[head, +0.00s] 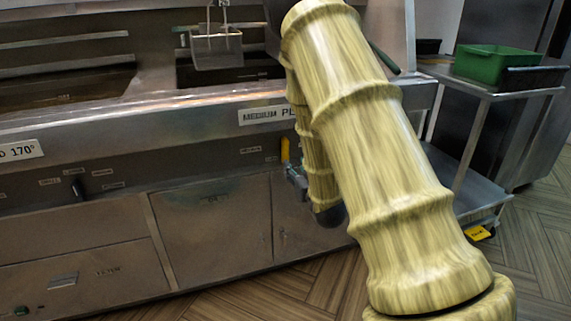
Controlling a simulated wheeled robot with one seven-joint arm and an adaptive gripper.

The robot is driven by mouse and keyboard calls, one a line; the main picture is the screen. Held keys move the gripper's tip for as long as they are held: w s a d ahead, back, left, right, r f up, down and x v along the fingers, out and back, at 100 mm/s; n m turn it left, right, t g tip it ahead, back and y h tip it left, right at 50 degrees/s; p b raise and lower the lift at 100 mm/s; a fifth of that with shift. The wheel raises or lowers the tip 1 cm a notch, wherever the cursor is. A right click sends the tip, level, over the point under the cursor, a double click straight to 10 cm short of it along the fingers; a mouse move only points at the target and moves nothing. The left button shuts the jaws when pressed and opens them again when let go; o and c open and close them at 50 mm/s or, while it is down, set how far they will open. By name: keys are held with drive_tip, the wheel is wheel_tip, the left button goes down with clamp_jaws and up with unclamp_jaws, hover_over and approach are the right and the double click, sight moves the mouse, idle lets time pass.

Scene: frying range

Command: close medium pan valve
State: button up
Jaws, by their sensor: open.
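The fryer's medium pan is marked by a label reading "MEDIUM" (262,116) on the front ledge, partly hidden by my arm. Below it a yellow upright handle (285,150), which looks like the pan's valve lever, stands out from the front panel. My gripper (294,178) is small and partly hidden behind my arm, just below the yellow handle. It is open. I cannot tell whether its fingers touch the handle or are around it.
A fryer basket (215,48) hangs above the pan. Cabinet doors (211,232) lie below the panel. A dark knob (78,190) sits on the panel at left. A steel cart (487,90) with a green bin (492,64) stands at right. Wooden floor is open in front.

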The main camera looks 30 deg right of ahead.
sight(287, 153)
drive_tip(key=x, duration=0.3)
drive_tip(key=b+x, duration=0.1)
drive_tip(key=x, duration=0.3)
drive_tip(key=b+x, duration=0.1)
drive_tip(key=x, duration=0.3)
drive_tip(key=shift+d+r, duration=0.1)
drive_tip(key=shift+r, duration=0.2)
clamp_jaws()
